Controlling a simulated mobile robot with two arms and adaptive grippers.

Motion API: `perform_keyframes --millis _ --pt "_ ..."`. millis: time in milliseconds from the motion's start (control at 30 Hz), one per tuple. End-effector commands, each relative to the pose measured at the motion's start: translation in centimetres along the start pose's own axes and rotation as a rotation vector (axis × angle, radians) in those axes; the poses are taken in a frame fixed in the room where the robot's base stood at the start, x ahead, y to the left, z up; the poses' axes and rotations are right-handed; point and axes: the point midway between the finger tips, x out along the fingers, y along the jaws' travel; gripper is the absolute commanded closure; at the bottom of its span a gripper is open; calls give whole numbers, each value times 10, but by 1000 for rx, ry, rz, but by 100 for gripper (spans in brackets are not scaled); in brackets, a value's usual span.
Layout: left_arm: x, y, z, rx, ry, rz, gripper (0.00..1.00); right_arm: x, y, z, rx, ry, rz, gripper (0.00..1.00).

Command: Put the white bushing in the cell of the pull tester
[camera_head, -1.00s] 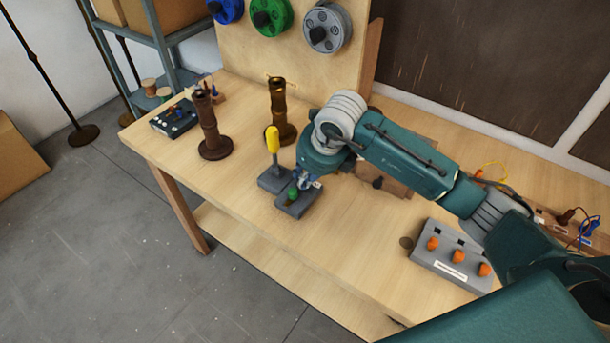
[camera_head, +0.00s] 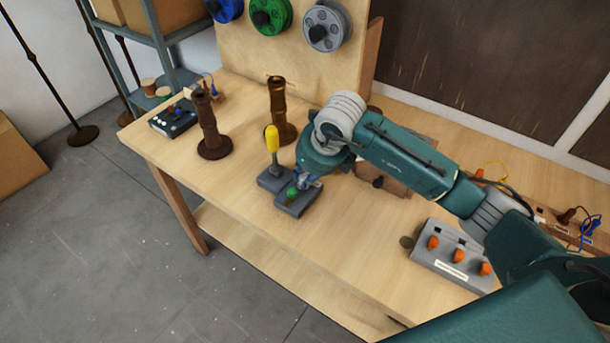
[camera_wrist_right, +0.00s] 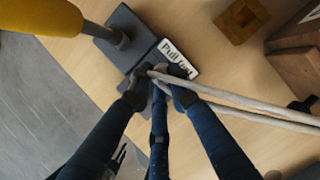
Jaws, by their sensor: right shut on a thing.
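The pull tester (camera_head: 272,181) is a grey block on the bench with a yellow-handled lever and a green spot on its front part. In the right wrist view its dark plate (camera_wrist_right: 118,30) carries a label, partly covered. My right gripper (camera_head: 306,182) is low over the front part of the tester. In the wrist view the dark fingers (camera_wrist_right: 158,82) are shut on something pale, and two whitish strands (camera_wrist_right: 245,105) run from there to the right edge. I cannot make out the white bushing's shape; the fingers hide the cell. My left gripper is not in view.
Two brown posts (camera_head: 209,130) (camera_head: 281,112) stand behind the tester. A wooden block (camera_head: 385,179) is beyond my right wrist. A grey box with orange knobs (camera_head: 452,257) is at the right. The bench in front of the tester is clear.

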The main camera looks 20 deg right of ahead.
Motion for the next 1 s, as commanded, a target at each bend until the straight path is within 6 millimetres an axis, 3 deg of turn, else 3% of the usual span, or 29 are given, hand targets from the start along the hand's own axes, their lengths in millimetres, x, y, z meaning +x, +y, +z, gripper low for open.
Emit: perform_keyframes --millis 467,500,600,867,1000 --pt "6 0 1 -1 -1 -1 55 6 0 -2 0 -1 0 100" --pt "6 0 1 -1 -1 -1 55 5 0 -2 0 -1 0 76" --pt "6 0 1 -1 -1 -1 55 5 0 -2 0 0 0 60" --pt "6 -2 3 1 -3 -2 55 5 0 -2 0 0 0 60" --pt "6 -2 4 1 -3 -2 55 -5 0 -1 0 -2 0 60"
